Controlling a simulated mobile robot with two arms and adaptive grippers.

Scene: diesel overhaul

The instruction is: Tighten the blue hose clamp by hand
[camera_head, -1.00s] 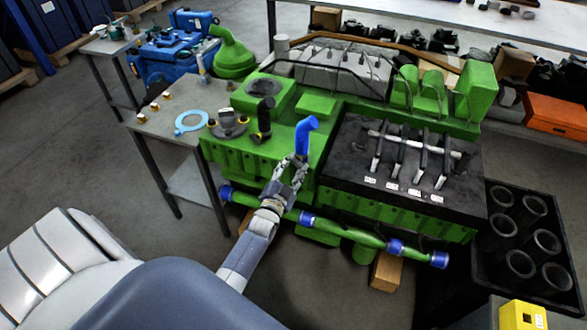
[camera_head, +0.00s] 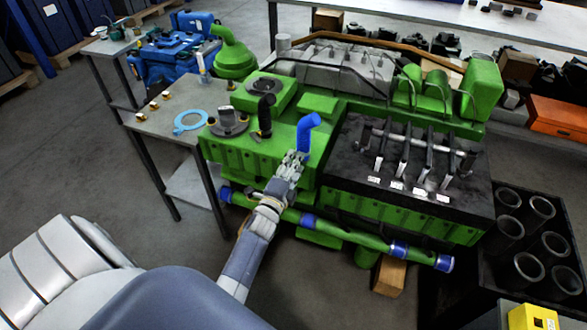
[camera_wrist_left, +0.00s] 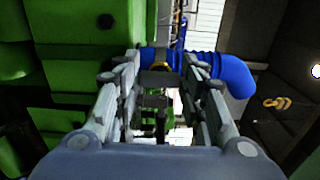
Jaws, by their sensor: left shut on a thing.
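A bent blue hose (camera_head: 308,132) stands on the green engine block (camera_head: 232,156), left of the black top cover. It also shows in the left wrist view (camera_wrist_left: 232,72), passing just beyond my fingertips. A dark band with a small brass-coloured part (camera_wrist_left: 160,66) sits around the hose between the fingertips; it appears to be the hose clamp. My left gripper (camera_head: 295,158) is at the hose's lower end, shut on the clamp; it also shows in the left wrist view (camera_wrist_left: 158,78). The fingers hide most of the clamp in the head view. My right gripper is out of view.
A green pipe with blue ends (camera_head: 345,235) runs low along the engine's front, under my left arm. The black cover (camera_head: 350,160) carries a rocker assembly. A grey side table (camera_head: 160,122) holds a light-blue ring. A black crate of cylinder sleeves stands at right.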

